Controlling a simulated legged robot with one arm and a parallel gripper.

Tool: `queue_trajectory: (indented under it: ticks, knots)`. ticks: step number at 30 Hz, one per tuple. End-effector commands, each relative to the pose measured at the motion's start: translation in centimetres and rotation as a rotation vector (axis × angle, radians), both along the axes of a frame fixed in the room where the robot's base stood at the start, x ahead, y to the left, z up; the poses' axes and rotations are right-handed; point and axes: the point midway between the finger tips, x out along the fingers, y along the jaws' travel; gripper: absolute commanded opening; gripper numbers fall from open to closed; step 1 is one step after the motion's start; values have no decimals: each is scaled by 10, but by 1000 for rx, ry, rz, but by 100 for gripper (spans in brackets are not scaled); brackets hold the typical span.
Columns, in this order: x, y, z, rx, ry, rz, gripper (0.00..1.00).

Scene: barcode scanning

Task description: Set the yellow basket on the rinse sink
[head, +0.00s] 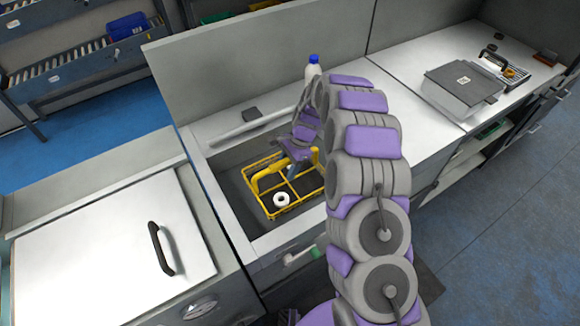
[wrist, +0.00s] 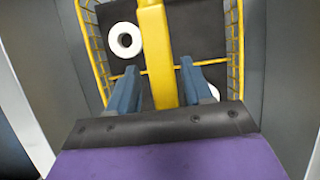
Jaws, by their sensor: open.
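The yellow basket (head: 262,205) sits down in the basin of the rinse sink (head: 222,178). It is a wire basket with a thick yellow handle bar (wrist: 154,40) across its middle. My gripper (head: 300,168) reaches down into the basin over the basket. In the wrist view my gripper (wrist: 158,85) is open, with one blue-grey finger on each side of the handle bar. Whether the fingers touch the bar cannot be told. A white ring (head: 281,199) lies in the basket, and a second white piece is partly hidden behind the right finger.
A white bottle with a blue cap (head: 313,72) stands behind the sink. A closed white lid with a black handle (head: 160,248) is to the left. A grey box (head: 464,90) sits on the right counter. Bare white counter (head: 425,130) lies right of my arm.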

Motion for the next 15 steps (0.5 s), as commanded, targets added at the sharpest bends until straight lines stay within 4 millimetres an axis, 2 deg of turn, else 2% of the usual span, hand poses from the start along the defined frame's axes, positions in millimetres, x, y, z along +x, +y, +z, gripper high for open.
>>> queue_trajectory:
  ticks: [2, 8, 15]
  knots:
    - [0, 2, 2, -1, -1, 1, 50]
    - [6, -6, 27, 0, -3, 0, 50]
    - [15, -25, 72, 3, -1, 0, 50]
